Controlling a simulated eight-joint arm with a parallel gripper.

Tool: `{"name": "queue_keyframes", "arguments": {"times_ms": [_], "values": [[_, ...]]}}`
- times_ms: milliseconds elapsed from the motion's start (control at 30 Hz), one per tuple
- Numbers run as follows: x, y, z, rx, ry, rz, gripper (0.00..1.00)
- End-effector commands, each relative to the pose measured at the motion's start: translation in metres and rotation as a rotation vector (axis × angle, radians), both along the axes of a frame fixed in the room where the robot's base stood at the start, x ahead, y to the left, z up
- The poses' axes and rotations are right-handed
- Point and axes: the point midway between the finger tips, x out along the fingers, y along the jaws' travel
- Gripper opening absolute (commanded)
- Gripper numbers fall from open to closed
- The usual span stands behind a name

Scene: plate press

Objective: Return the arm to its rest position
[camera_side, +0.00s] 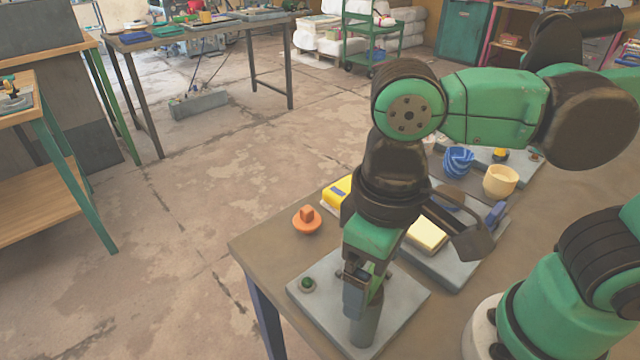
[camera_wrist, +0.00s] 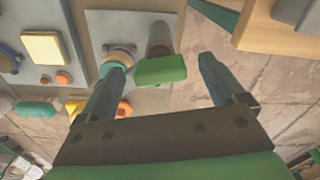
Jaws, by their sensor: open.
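My gripper (camera_side: 357,292) hangs from my green arm over the front grey plate (camera_side: 322,272) and points down. A grey upright post (camera_side: 366,328) on that plate stands right by the fingers; the side view does not show whether they touch. In the wrist view my gripper (camera_wrist: 162,64) has its two fingers wide apart. A green block (camera_wrist: 160,69) shows between them, at the end of the grey post (camera_wrist: 160,36). Nothing is clearly gripped. A small green knob (camera_side: 307,284) sits on the plate's left part.
An orange knobbed piece (camera_side: 307,221) and a yellow block (camera_side: 337,191) lie left of my arm. Behind it are a plate with a cream pad (camera_side: 427,234), a blue striped bowl (camera_side: 458,162) and a cream cup (camera_side: 500,181).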

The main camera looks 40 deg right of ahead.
Motion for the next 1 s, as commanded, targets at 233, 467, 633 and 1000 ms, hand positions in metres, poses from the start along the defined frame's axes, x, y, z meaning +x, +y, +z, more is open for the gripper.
{"name": "queue_keyframes", "arguments": {"times_ms": [233,467,633,1000], "values": [[0.0,0.0,0.032,0.0,0.0,-0.011,0.89],[0.0,0.0,0.055,0.0,0.0,-0.011,0.89],[0.0,0.0,0.03,0.0,0.0,-0.01,0.89],[0.0,0.0,0.007,0.0,0.0,0.075,0.89]]}}
